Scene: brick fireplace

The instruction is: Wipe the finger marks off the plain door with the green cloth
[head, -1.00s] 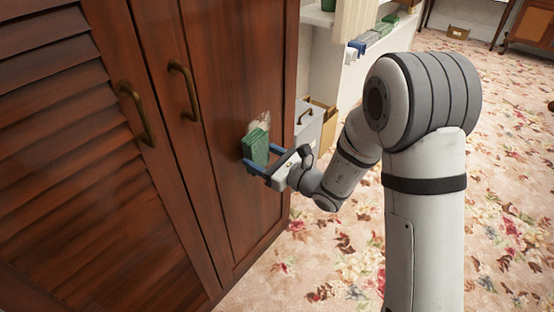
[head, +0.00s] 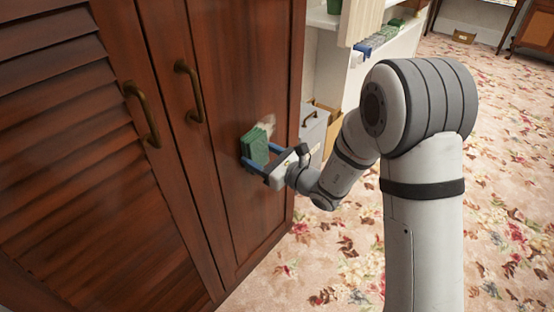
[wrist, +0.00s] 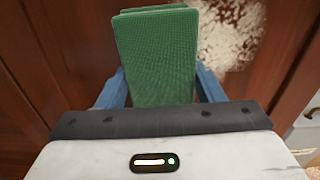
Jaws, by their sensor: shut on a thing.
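My gripper (head: 258,166) is shut on the folded green cloth (head: 256,146), with a blue finger on each side of it. The cloth is up against the plain door (head: 228,60), or very close to it; contact cannot be made out. In the wrist view the green cloth (wrist: 157,60) fills the upper middle between the blue fingers. Pale finger marks (head: 268,126) show on the door just above and right of the cloth. They also show in the wrist view (wrist: 232,32) at the upper right, partly hidden behind the cloth.
A louvred door (head: 55,130) stands left of the plain door. Two brass handles (head: 189,90) stick out between them. A grey box (head: 312,130) and white shelves (head: 385,70) are beyond the cabinet's right edge. Floral carpet (head: 490,230) lies open to the right.

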